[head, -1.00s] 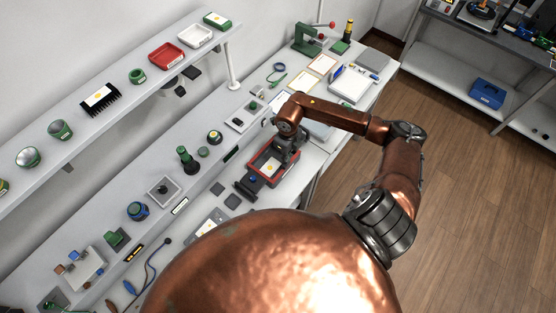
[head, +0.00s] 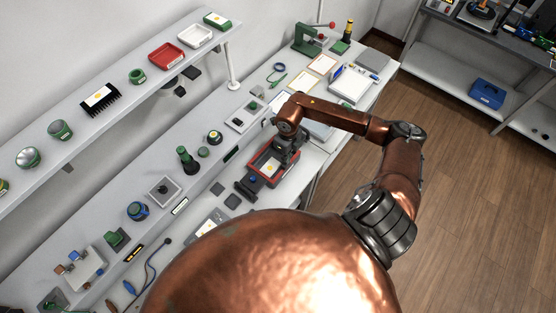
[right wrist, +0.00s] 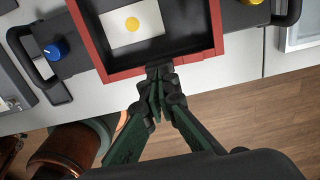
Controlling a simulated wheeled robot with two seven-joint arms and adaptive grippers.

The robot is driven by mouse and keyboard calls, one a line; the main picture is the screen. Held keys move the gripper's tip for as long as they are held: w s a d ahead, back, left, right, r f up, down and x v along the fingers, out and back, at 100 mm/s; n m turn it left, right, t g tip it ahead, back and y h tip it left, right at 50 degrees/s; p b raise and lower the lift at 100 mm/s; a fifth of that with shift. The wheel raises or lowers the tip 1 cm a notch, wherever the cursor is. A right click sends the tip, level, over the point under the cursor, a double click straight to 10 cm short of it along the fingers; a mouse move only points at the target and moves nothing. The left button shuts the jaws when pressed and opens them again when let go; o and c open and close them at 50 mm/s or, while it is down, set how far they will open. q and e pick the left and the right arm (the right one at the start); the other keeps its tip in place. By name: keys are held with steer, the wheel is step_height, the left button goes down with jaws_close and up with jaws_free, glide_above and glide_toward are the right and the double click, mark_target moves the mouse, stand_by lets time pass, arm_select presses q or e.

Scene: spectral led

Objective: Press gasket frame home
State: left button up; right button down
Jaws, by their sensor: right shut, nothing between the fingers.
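A red rectangular frame (head: 256,166) sits on a dark fixture on the workbench, around a white plate with a yellow disc (head: 269,168). In the right wrist view the red frame (right wrist: 186,59) fills the top, with the white plate (right wrist: 131,25) inside it. I take this red frame for the gasket frame; whether it is fully seated cannot be told. My right gripper (right wrist: 157,112) is shut and empty, its fingertips at the near edge of the frame, close to a small dark tab. Contact is unclear. In the head view my right gripper (head: 284,158) is partly hidden by its wrist. My left gripper is not in view.
The fixture has a dark side handle with a blue knob (right wrist: 57,50). A green press (head: 309,38), papers and a pale tray (head: 349,85) stand farther along the bench. A raised shelf (head: 120,118) runs along the wall. Open floor lies right.

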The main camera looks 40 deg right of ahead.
steer(key=shift+f+b, duration=0.9)
steer(key=shift+f, duration=0.2)
steer(key=shift+r, duration=0.1)
stand_by(0.6)
step_height(320, 180, up, 8)
steer(key=p, duration=0.4)
stand_by(0.5)
stand_by(0.6)
